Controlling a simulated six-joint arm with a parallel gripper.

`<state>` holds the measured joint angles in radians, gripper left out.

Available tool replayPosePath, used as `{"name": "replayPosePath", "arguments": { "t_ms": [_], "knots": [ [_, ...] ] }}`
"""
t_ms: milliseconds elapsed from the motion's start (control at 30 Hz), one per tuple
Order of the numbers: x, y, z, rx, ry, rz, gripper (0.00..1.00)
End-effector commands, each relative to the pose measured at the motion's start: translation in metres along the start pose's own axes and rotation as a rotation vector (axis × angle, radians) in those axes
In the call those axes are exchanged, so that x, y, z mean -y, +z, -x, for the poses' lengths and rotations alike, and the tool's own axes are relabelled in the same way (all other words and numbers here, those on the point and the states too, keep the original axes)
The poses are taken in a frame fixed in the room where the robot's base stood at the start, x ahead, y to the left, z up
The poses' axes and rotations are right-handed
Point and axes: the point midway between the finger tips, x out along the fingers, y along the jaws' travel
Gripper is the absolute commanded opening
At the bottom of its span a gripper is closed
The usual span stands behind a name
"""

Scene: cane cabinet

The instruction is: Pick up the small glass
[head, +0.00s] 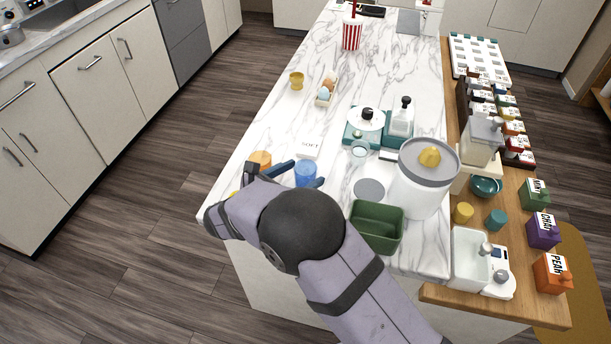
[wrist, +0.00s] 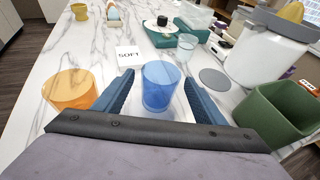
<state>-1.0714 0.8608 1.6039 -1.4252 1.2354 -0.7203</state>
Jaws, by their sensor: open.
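A translucent blue glass (head: 305,174) stands upright on the marble counter; it also shows in the wrist view (wrist: 161,86). My gripper (wrist: 158,92) is open, with one blue finger on each side of this glass. Clear gaps show between the fingers and the glass. An orange glass (wrist: 70,90) stands to the left, outside the left finger; it is partly hidden by my arm in the head view (head: 260,159). A clear small glass (head: 360,149) stands farther away by the teal tray and shows in the wrist view (wrist: 184,56).
A green bin (head: 376,228) and a white canister (head: 420,185) stand to the right. A grey disc (head: 369,189) lies flat nearby. A white "SOFT" block (wrist: 129,56) sits beyond the fingers. The teal tray (wrist: 163,40) is behind. Open marble lies farther back left.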

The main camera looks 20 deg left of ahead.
Motion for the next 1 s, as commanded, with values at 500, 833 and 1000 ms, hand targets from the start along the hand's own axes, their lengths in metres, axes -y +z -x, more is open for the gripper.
{"name": "replayPosePath", "arguments": {
  "t_ms": [500,833,1000],
  "knots": [
    [0.0,0.0,-0.023,0.0,0.0,0.0,0.6],
    [0.0,0.001,-0.022,0.0,0.001,-0.001,0.17],
    [0.0,0.003,-0.022,0.001,0.001,-0.002,0.17]
  ]
}}
